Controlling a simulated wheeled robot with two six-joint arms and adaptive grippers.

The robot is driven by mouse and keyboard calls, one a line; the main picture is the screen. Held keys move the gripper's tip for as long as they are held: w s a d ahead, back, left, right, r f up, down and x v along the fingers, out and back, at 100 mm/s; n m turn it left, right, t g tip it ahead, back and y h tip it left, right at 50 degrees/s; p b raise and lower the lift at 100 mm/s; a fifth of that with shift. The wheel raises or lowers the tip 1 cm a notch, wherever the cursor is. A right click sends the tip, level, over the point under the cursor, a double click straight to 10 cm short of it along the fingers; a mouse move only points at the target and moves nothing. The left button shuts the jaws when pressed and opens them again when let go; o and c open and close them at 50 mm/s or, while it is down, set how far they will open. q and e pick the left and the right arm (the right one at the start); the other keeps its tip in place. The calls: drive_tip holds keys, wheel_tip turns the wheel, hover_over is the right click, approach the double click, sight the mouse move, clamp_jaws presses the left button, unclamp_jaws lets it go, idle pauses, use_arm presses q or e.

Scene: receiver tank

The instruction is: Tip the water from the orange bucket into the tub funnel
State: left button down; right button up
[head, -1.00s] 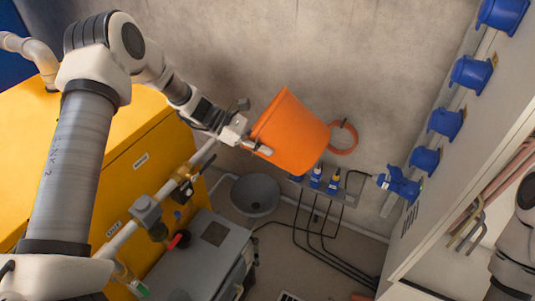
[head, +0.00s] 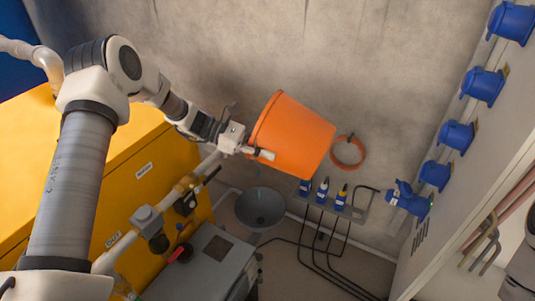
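The orange bucket (head: 292,136) is held in the air in front of the grey wall, above and slightly right of the tub funnel. It is tilted, and its inside is hidden, so I cannot see any water. My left gripper (head: 258,153) is at the bucket's left edge, one finger lying along its outside; it looks shut on the bucket wall. The tub funnel (head: 260,207) is a dark grey round bowl low beside the yellow cabinet, apart from the bucket. My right gripper is out of view; only part of my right arm shows at the right edge.
A yellow cabinet (head: 160,160) with a pipe and valves (head: 186,197) stands left of the funnel. A grey box (head: 215,262) is below it. An orange ring (head: 348,152) hangs right of the bucket. Blue sockets (head: 455,135) line the right panel.

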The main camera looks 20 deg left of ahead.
use_arm(q)
drive_tip(key=shift+a+h+b, duration=0.2)
drive_tip(key=shift+h+b, duration=0.1)
drive_tip(key=shift+b, duration=0.3)
drive_tip(key=shift+a+r+h+b, duration=0.3)
drive_tip(key=shift+a+h+b, duration=0.25)
drive_tip(key=shift+b, duration=0.5)
drive_tip(key=shift+r+h, duration=0.2)
drive_tip(key=shift+h, duration=0.05)
drive_tip(key=shift+a+r, duration=0.1)
drive_tip(key=shift+r, duration=0.1)
